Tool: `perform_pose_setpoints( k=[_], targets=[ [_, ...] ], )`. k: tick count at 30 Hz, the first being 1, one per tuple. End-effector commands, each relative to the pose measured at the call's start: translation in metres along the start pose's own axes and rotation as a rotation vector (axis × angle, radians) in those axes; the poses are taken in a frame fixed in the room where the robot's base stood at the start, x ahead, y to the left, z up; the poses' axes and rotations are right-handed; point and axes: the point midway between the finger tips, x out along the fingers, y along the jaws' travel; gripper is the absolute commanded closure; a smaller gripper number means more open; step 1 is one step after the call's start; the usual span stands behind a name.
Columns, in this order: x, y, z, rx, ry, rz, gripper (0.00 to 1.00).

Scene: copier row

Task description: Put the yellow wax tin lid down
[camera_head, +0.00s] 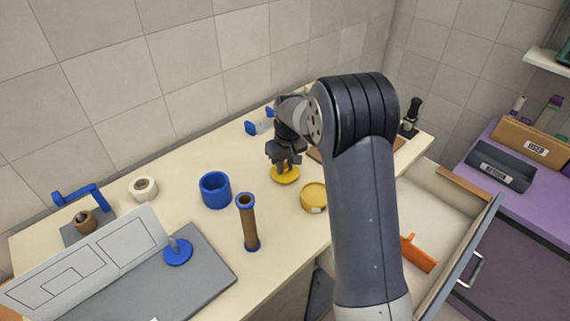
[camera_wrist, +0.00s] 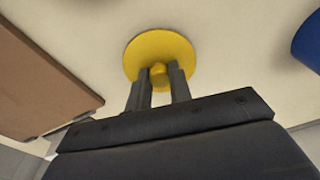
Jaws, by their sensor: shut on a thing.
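The yellow wax tin lid (camera_head: 285,177) is a flat round disc with a knob in the middle. My gripper (camera_head: 285,160) is above it, pointing down, with its fingers shut on the knob. In the wrist view the lid (camera_wrist: 178,50) lies beyond the fingertips, and my gripper (camera_wrist: 160,78) has a finger on each side of the knob. The lid is at or just above the tabletop; I cannot tell whether it touches. A yellow round tin (camera_head: 313,196) stands to the right of the lid and nearer the camera, apart from it.
On the table (camera_head: 205,245) stand a blue cup (camera_head: 215,190), a brown tube (camera_head: 248,225) and a white tape roll (camera_head: 143,188). A brown board (camera_wrist: 40,75) lies beside the lid. An open drawer (camera_head: 440,215) holds an orange tool (camera_head: 418,253). Bare table shows left of the lid.

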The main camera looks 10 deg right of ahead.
Motion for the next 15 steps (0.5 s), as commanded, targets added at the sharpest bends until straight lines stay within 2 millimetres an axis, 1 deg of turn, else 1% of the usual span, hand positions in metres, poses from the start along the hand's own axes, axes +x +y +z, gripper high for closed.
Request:
perform_pose_setpoints(
  k=[3,4,6,12,15],
  targets=[
    [0.004,0.0,0.0005,0.0,0.0,0.0,1.0],
    [0.0038,0.0,0.0004,0.0,0.0,0.0,0.79],
    [0.0028,0.0,0.0003,0.0,0.0,0.0,0.74],
    [0.0027,0.0001,0.0003,0.0,0.0,0.0,0.58],
    [0.0026,0.0,0.0002,0.0,0.0,0.0,0.58]
  ],
)
